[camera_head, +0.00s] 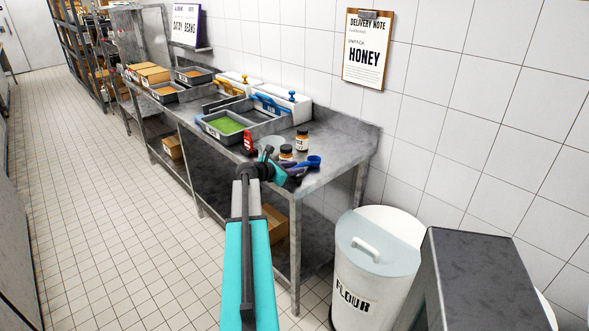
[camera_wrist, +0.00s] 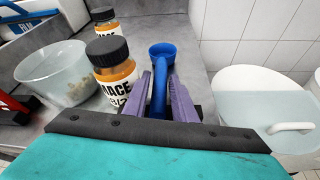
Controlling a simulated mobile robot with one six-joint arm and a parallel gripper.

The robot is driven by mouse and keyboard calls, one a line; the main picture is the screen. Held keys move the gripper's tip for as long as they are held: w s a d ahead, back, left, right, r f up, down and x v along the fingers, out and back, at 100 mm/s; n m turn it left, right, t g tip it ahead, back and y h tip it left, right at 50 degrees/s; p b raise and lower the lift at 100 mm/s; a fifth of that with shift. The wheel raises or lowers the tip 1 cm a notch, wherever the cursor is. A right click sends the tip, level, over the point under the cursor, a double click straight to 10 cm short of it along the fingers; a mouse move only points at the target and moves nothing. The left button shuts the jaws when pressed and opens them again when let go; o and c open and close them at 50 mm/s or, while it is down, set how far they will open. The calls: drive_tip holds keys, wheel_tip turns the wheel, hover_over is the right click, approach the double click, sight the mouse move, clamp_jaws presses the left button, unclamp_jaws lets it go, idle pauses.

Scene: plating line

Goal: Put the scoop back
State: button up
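A blue scoop (camera_head: 314,161) with a round bowl is at the near right end of the steel counter. In the wrist view the scoop (camera_wrist: 161,55) points away from me, its handle running back between the purple fingers. My gripper (camera_head: 293,166) is closed around that handle, low over the counter; in the wrist view the fingers (camera_wrist: 164,88) lie along both sides of it. I cannot tell whether the bowl touches the counter. The rear of the handle is hidden by my gripper body.
An orange-filled jar (camera_wrist: 112,75) stands close left of the fingers, with another jar (camera_wrist: 104,22) behind. A translucent bowl (camera_wrist: 58,75) is further left. Grey trays (camera_head: 205,122) and white bins (camera_head: 300,112) line the counter. A flour bin (camera_head: 372,262) stands right of it.

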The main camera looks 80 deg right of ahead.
drive_tip(key=shift+r, duration=0.1)
drive_tip(key=b+v, duration=0.2)
drive_tip(key=v, duration=1)
drive_tip(key=shift+w, duration=0.1)
idle(0.5)
drive_tip(key=w+a+f+m+t+y, duration=0.1)
drive_tip(key=w+a+f+t+y, duration=0.1)
drive_tip(key=w+a+f, duration=0.9)
drive_tip(key=w+a+f+m+t+y, duration=0.25)
drive_tip(key=w+a+f, duration=0.45)
drive_tip(key=a+f, duration=0.75)
drive_tip(key=w+a+f+m+y, duration=0.1)
drive_tip(key=w+a+f+y, duration=0.15)
drive_tip(key=a+f, duration=1.35)
drive_tip(key=s+a+f+m+g+y, duration=0.1)
drive_tip(key=s+a+f, duration=0.2)
drive_tip(key=a, duration=0.7)
drive_tip(key=s+a+f+m+g+y, duration=0.1)
drive_tip(key=s+a+f+m+y, duration=0.1)
drive_tip(key=s+a, duration=0.6)
drive_tip(key=s+a+f+m+g+y, duration=0.2)
drive_tip(key=s+a+f, duration=0.2)
drive_tip(key=a, duration=1)
drive_tip(key=shift+s+f, duration=0.4)
drive_tip(key=shift+s, duration=0.6)
